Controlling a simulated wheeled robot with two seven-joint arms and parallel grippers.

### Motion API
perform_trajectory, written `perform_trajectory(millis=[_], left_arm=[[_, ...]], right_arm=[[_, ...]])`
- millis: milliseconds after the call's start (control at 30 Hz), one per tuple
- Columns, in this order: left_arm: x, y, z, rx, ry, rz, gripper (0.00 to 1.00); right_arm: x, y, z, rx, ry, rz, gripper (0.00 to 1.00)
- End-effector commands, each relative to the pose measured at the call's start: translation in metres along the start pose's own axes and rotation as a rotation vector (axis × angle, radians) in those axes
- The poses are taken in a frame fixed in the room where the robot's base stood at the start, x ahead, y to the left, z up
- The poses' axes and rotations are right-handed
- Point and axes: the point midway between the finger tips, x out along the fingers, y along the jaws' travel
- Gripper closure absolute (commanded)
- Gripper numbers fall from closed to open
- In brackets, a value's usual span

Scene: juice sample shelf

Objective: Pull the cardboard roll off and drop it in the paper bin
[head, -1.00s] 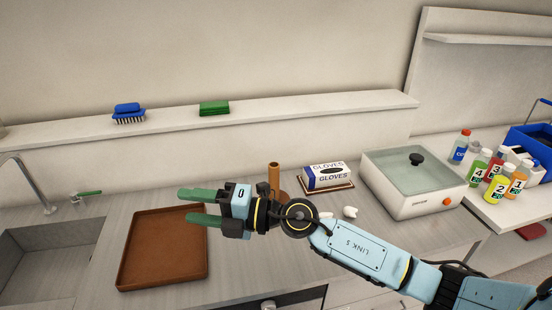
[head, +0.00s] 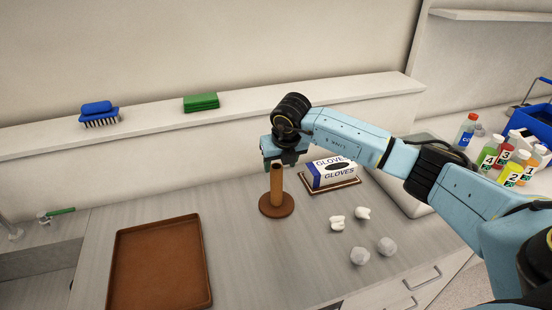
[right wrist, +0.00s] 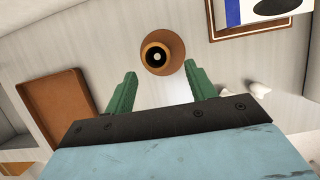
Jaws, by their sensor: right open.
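The brown cardboard roll (head: 276,182) stands upright on a round brown base (head: 284,209) on the counter. My left gripper and a paper bin are not in view.
A glove box (head: 333,173) on a brown tray stands right of the roll. Several crumpled white and grey balls (head: 359,256) lie in front. An empty brown tray (head: 160,270) is at left. A wall shelf (head: 230,118) runs behind. Counter between tray and roll is clear.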

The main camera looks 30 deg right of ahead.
Motion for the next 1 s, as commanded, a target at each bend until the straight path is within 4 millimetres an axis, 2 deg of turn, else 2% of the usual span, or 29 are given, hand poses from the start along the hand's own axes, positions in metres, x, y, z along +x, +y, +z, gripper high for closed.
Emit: perform_trajectory(millis=[33,100,167,267,433,533,933,1000], left_arm=[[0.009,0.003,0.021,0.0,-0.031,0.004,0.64],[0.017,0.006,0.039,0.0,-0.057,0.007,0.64],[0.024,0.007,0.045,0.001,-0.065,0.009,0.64],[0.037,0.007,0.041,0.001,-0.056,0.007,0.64],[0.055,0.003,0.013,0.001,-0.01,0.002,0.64],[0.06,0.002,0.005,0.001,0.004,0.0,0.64],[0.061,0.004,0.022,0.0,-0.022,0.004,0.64],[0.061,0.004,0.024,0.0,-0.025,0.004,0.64]], right_arm=[[0.013,0.001,-0.002,0.0,0.001,0.001,0.45],[0.024,0.002,-0.002,0.0,0.001,0.002,0.45],[0.033,0.001,-0.002,0.0,0.0,0.002,0.45],[0.047,0.001,-0.002,-0.001,-0.001,0.003,0.45],[0.064,0.002,-0.002,-0.001,0.0,0.003,0.45],[0.07,0.002,-0.001,-0.001,0.0,0.003,0.45],[0.072,0.002,0.0,-0.002,-0.001,0.004,0.45],[0.072,0.002,0.0,-0.002,-0.001,0.004,0.54]])
